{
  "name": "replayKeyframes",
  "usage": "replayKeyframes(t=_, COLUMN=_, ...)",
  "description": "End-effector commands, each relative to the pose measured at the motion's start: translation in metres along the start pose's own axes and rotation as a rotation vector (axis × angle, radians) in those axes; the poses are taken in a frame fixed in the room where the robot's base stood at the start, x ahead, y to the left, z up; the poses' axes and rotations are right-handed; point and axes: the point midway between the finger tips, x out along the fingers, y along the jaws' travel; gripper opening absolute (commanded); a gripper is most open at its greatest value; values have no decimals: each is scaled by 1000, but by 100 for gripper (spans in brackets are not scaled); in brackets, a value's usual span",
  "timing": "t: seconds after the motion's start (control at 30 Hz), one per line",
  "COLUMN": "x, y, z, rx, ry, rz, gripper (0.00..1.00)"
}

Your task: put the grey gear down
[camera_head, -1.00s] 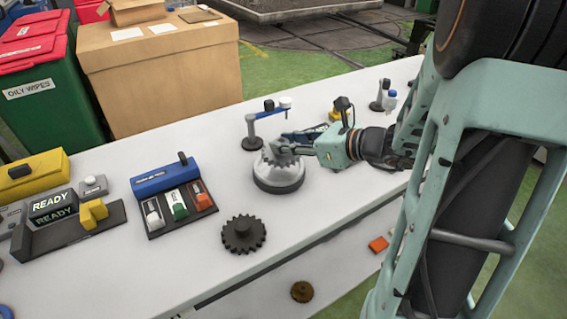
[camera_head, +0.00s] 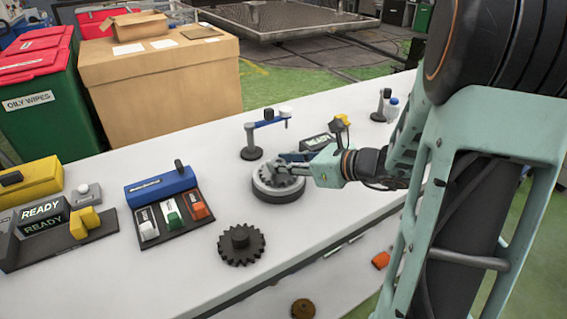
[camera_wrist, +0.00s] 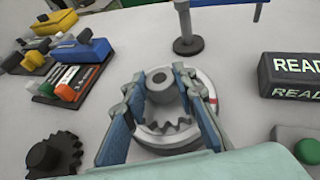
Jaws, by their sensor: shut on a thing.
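The grey gear (camera_wrist: 158,82) is held at its hub between the two blue-lined fingers of my gripper (camera_wrist: 160,92) in the wrist view. In the head view the gear (camera_head: 277,179) is low over a round grey base with a pale top (camera_head: 278,196), roughly centred on it. My gripper (camera_head: 287,163) reaches in from the right and is shut on the gear. The fingers hide part of the gear and base. I cannot tell whether the gear touches the base.
A dark gear (camera_head: 240,246) lies on the white bench (camera_head: 330,205) in front. A blue-armed post (camera_head: 252,140) stands close behind the base. A blue switch box (camera_head: 160,187) and a READY display (camera_head: 43,212) are at left. A brown gear (camera_head: 303,309) lies lower down.

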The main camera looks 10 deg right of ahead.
Motion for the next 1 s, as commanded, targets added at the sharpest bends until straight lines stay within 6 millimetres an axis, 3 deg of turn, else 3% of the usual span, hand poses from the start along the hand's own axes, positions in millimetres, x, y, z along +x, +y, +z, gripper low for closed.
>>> replayKeyframes(t=0.2, x=0, y=0, z=-1, rx=0, ry=0, rz=0, gripper=43)
replayKeyframes(t=0.57, x=-3, y=0, z=5, rx=0, ry=0, rz=0, gripper=43)
replayKeyframes(t=1.0, x=-92, y=-1, z=4, rx=1, ry=-1, rz=-5, gripper=43)
